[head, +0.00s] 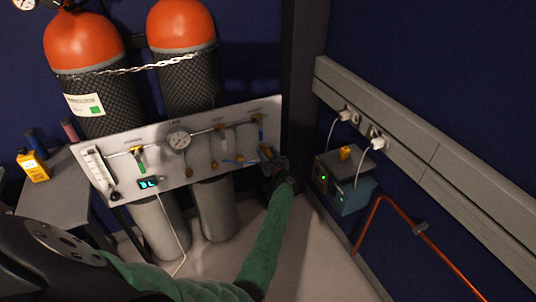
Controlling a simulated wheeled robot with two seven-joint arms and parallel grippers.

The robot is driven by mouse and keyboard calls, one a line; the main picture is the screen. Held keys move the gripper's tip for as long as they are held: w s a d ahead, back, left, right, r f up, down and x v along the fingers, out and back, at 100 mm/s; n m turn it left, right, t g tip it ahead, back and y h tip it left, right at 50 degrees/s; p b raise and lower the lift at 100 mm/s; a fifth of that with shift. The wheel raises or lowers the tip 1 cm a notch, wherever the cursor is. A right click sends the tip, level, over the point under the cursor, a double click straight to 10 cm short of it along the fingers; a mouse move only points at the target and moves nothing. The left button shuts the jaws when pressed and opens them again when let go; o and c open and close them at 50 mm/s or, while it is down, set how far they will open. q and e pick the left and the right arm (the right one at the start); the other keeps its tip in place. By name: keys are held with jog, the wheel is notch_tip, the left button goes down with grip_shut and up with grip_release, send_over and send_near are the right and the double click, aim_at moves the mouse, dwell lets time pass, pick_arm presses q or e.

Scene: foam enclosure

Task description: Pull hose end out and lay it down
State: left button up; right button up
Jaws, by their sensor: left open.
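A pale gas panel (205,160) stands tilted in front of two orange-topped cylinders. It carries a round gauge (178,141), a small lit display (148,183) and several brass fittings with coloured parts. My left gripper (269,158), at the end of a green-sleeved arm, is open at the panel's right end, by a blue and yellow fitting there. Whether it touches that fitting is too small to tell. I cannot make out a hose end; the dark gripper may hide it. A thin white line (176,225) hangs from below the display to the floor. My right gripper is not in view.
A grey table (55,195) with a yellow device (33,166) stands at left. Instrument boxes (345,182) with plugged white cables sit right of my left gripper, below a wall trunking (440,160). An orange-red pipe (400,215) runs lower right. Floor (310,260) at lower middle is clear.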

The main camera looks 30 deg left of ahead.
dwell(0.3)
pick_arm(q)
jog(key=c, duration=0.9)
jog(key=o, duration=1.4)
